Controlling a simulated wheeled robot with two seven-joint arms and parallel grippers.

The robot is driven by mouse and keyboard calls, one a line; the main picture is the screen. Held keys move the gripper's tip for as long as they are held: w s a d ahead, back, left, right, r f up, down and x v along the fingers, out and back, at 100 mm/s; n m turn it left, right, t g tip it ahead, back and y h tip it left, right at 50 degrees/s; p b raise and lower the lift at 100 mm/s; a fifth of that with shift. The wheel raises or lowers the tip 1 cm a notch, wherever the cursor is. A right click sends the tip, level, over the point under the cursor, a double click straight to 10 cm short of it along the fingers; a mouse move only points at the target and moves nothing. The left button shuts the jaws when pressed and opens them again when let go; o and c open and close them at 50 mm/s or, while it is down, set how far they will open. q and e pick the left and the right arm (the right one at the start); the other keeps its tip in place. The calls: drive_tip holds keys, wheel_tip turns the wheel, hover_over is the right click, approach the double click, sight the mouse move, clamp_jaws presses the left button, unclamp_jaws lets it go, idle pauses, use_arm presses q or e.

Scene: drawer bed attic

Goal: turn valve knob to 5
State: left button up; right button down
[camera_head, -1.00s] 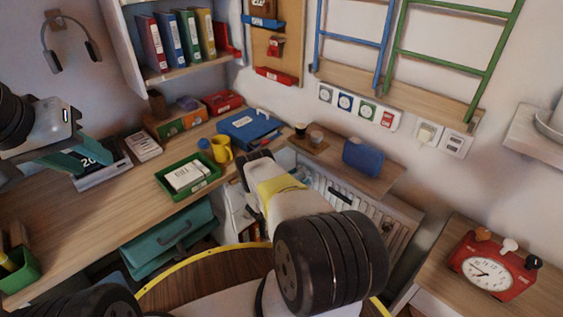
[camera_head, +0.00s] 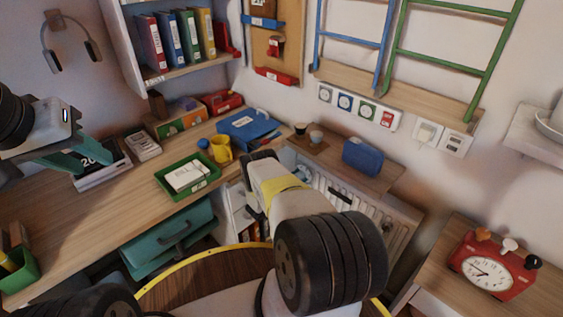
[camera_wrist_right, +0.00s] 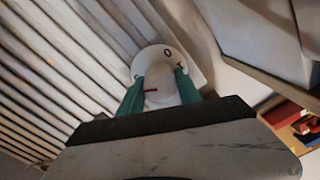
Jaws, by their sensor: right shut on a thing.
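The valve knob (camera_wrist_right: 161,86) is white and round, beside the pale ribs of the radiator, in the right wrist view. A red mark shows on its face, and a white collar (camera_wrist_right: 150,58) behind it carries small dark characters, of which a 0 seems readable. My right gripper (camera_wrist_right: 159,82) has its green fingers on either side of the knob and is shut on it.
The radiator (camera_head: 398,222) stands under a wooden shelf with a blue case (camera_head: 362,157). A desk with a green tray (camera_head: 187,178) and a yellow mug (camera_head: 221,149) lies to the left. A red clock (camera_head: 492,268) stands on a cabinet at the right.

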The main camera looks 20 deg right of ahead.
drive_tip(key=c, duration=0.8)
unclamp_jaws()
drive_tip(key=shift+c, duration=0.2)
drive_tip(key=v, duration=0.8)
drive_tip(key=shift+f, duration=0.1)
